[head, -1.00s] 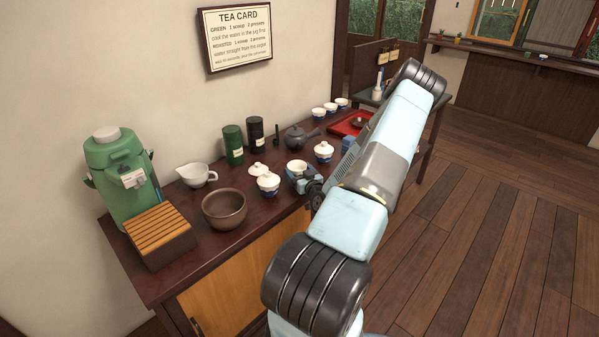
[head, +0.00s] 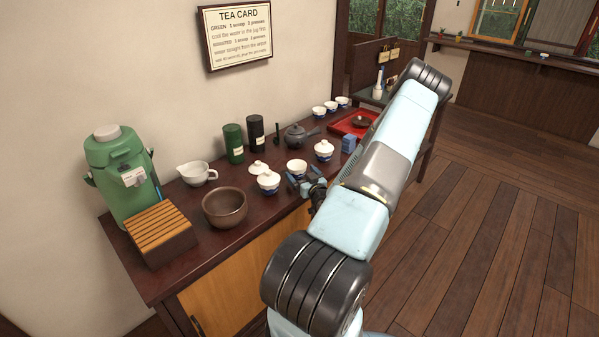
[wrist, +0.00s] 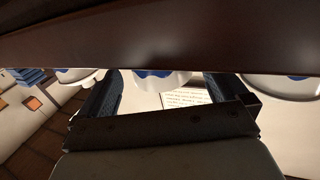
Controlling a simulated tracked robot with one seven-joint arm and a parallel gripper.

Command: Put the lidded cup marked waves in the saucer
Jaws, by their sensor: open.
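Two white lidded cups with blue bands stand on the dark counter: one nearer (head: 268,184), one farther right (head: 324,152). I cannot read which carries waves. A white cup without a lid (head: 297,167) stands between them. My gripper (head: 305,184) is open and empty at the counter's front edge, just in front of this open cup. In the wrist view, which looks upside down, a blue-marked cup (wrist: 160,80) shows between the spread fingers, apart from them. A dark round dish, perhaps the saucer (head: 360,122), sits on the red tray at the back right.
A loose white lid (head: 257,168), brown bowl (head: 225,208), white jug (head: 196,174), dark teapot (head: 297,136) and two canisters (head: 233,144) stand around. A blue box (head: 349,143) is right of the far lidded cup. My arm passes close to the red tray (head: 340,126).

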